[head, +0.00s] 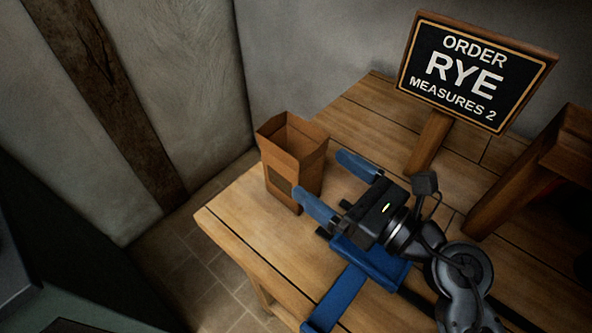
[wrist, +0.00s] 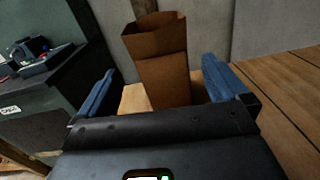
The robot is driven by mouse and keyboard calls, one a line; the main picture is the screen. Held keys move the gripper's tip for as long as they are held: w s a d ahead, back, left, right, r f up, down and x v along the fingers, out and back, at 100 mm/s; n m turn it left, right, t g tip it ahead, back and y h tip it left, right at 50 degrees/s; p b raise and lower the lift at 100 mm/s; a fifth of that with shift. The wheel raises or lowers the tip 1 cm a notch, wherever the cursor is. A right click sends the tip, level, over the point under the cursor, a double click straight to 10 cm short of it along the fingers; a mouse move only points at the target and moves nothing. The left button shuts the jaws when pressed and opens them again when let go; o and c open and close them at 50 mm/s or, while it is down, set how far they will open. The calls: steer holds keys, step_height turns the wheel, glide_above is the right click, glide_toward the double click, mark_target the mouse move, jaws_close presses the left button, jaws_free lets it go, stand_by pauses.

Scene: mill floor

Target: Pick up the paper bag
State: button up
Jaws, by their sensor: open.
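The paper bag (head: 290,165) is brown and open at the top. It stands upright near the left end of the wooden table. In the wrist view the bag (wrist: 162,70) stands ahead, between the two finger directions. My gripper (head: 330,182) has blue fingers spread apart and points toward the bag. In the wrist view the open fingers of my gripper (wrist: 160,90) show on either side of the bag. In the head view the near finger overlaps the bag's lower right part. I cannot tell whether either finger touches it.
The wooden table (head: 235,215) has a sign (head: 475,70) reading "ORDER RYE MEASURES 2" on a post at right. A wooden frame (head: 520,175) stands right of it. A blue strip (head: 335,300) lies under my arm. A dark cabinet (wrist: 50,105) is at left in the wrist view.

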mark_target(293, 153)
steer(key=shift+w+a+n, duration=0.3)
steer(key=shift+w+a, duration=0.2)
steer(key=shift+w, duration=0.1)
steer(key=p+x, duration=0.1)
steer(key=x, duration=0.5)
steer(key=shift+w+a+f, duration=0.2)
steer(key=shift+w+a, duration=0.05)
steer(key=shift+a, duration=0.1)
steer(key=c, duration=1.3)
